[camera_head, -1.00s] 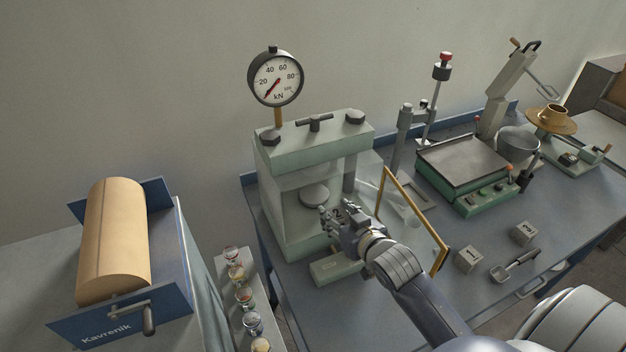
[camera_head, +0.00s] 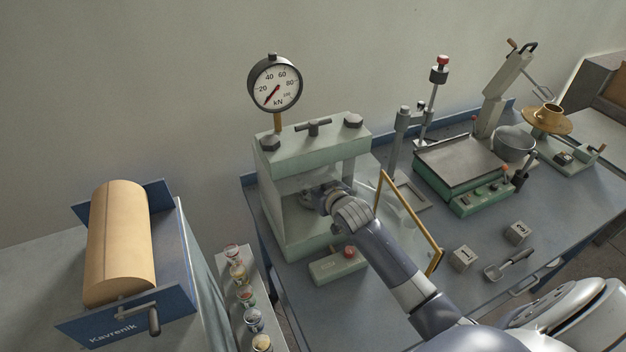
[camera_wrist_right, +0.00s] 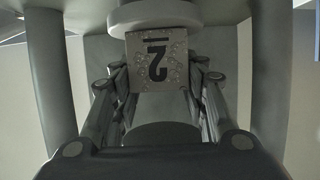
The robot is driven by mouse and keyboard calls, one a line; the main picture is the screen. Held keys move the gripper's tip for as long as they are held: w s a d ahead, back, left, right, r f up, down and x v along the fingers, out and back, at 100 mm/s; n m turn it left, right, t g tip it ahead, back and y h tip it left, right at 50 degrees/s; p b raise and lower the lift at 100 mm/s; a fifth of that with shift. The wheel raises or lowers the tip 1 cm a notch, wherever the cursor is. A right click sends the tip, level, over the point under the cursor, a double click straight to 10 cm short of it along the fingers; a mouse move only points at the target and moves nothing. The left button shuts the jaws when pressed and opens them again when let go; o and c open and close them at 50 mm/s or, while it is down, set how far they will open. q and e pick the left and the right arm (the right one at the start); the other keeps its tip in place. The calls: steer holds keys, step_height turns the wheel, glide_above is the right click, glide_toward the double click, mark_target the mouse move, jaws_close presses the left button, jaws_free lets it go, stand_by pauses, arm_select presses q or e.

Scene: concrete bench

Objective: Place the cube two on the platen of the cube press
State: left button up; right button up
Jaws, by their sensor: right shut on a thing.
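In the wrist view the round upper plate (camera_wrist_right: 152,14) of the press is just above the cube's top. My left gripper is not in view.
The press's open guard (camera_head: 410,222) with a yellow frame stands right of my right arm. A small control box (camera_head: 338,266) with a red button sits before the press. Cube one (camera_head: 462,258), another cube (camera_head: 517,233) and a scoop (camera_head: 509,264) lie at the right.

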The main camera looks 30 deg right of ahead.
steer(key=shift+s+r, duration=0.1)
steer(key=shift+r, duration=0.1)
steer(key=shift+f, duration=0.1)
steer(key=shift+f, duration=0.2)
steer(key=o, duration=1.2)
steer(key=shift+o, duration=0.2)
steer(key=shift+r, duration=0.1)
steer(key=shift+r, duration=0.2)
steer(key=shift+s, duration=0.25)
steer(key=b+v, duration=0.1)
steer(key=v, duration=1)
steer(key=shift+s, duration=0.25)
